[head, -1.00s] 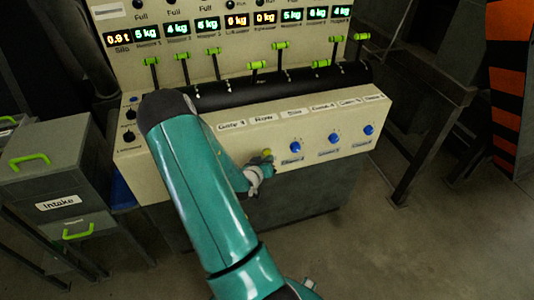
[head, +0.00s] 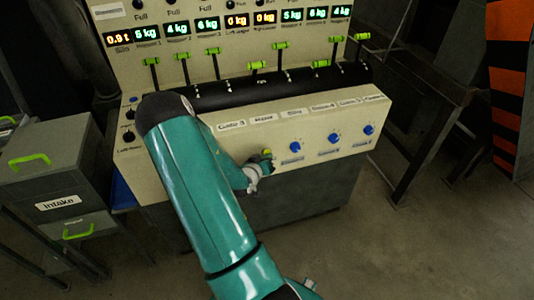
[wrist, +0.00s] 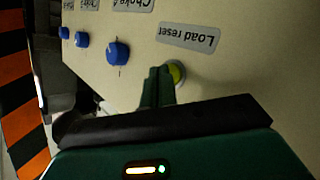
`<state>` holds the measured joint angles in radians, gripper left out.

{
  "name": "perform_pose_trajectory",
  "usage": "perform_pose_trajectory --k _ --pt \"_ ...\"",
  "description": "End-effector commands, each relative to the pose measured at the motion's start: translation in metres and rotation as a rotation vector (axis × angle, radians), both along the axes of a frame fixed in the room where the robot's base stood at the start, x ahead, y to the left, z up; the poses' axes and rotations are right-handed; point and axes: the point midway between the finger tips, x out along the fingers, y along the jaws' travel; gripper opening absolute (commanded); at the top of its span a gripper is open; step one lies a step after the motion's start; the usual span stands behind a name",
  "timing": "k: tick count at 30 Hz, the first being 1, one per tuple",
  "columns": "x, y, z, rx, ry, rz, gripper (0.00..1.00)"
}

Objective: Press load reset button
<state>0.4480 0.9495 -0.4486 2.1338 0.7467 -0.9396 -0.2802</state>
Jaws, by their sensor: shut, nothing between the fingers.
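The load reset button is a round yellow-green button (wrist: 177,73) on the sloped beige panel, under an upside-down "Load reset" label (wrist: 190,37) in the wrist view. My gripper (wrist: 159,72) is shut and empty. Its green fingertips are close to the panel and cover the left part of the button in the wrist view. I cannot tell if they touch it. In the head view my gripper (head: 259,165) is at the front panel beside the yellow-green button (head: 267,153), and my arm hides part of the panel's left side.
Blue knobs (head: 334,138) sit to the right of the button in the head view; the nearest also shows in the wrist view (wrist: 118,52). Grey intake drawers (head: 50,165) are at the left. Floor at the lower right is clear.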

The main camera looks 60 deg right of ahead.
Motion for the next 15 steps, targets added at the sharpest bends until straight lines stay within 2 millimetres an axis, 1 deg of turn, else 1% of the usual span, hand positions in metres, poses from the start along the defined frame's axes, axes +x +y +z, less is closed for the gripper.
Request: perform_pose_trajectory --k 15 --pt "0.004 -0.004 0.0003 -0.001 0.0 0.0 0.0"
